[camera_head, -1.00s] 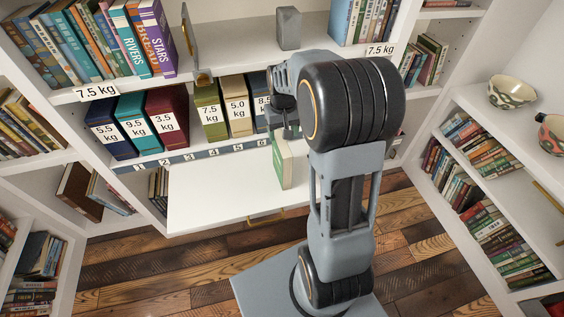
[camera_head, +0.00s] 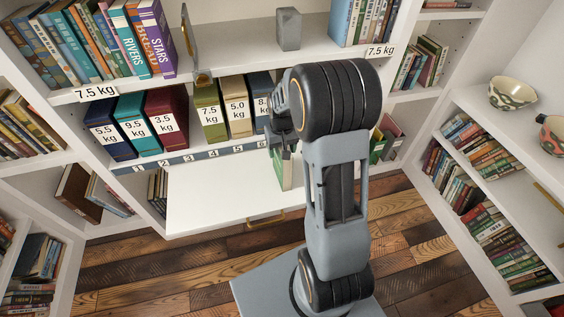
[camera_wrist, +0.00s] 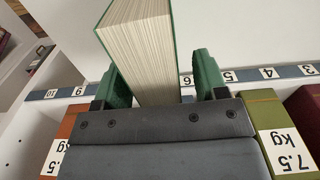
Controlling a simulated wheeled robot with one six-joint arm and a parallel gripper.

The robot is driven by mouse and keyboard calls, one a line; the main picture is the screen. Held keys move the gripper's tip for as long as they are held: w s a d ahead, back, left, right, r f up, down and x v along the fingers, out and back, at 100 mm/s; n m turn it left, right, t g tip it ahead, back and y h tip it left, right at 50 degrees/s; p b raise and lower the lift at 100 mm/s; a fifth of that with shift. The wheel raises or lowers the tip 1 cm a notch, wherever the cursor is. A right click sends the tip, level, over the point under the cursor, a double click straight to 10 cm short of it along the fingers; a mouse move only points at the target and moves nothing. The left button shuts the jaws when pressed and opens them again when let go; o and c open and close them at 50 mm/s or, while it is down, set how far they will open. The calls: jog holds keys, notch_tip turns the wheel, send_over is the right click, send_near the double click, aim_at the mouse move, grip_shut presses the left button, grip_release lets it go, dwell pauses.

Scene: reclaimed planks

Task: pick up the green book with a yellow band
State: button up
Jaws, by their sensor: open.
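A green book (camera_head: 281,170) stands upright on the white pull-out board below the numbered shelf. In the wrist view the book (camera_wrist: 150,45) shows its pale page edges between green covers; no yellow band is visible. My gripper (camera_head: 283,143) is over the top of the book in the head view and hides that part. In the wrist view my gripper (camera_wrist: 162,80) is open, with a green-padded finger on each side of the book. Gaps show beside the book, the left one narrower.
The white board (camera_head: 215,195) is clear left of the book. Labelled box files stand on the shelf behind, including an olive one (camera_head: 208,108) and a maroon one (camera_head: 167,120). A green book (camera_head: 377,147) leans in a compartment to the right of my arm.

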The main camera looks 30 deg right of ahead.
jog(key=shift+c, duration=0.3)
grip_shut()
dwell(0.3)
